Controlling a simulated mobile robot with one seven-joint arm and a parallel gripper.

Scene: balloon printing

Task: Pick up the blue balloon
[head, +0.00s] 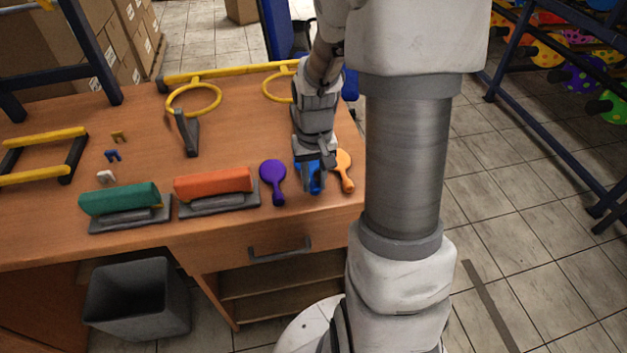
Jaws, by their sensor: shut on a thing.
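The blue balloon (316,181) is on the wooden table near its front right edge, between a purple balloon and an orange one. My gripper (312,180) points down over it and is shut on it. The fingers hide much of the blue balloon, so its full outline does not show. I cannot tell whether it still touches the table.
The purple balloon (273,182) lies close on the left and the orange balloon (344,170) close on the right. Further left are an orange roller block (213,182) and a green one (120,199). Yellow rings (194,98) stand behind. A grey bin (137,298) is below.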

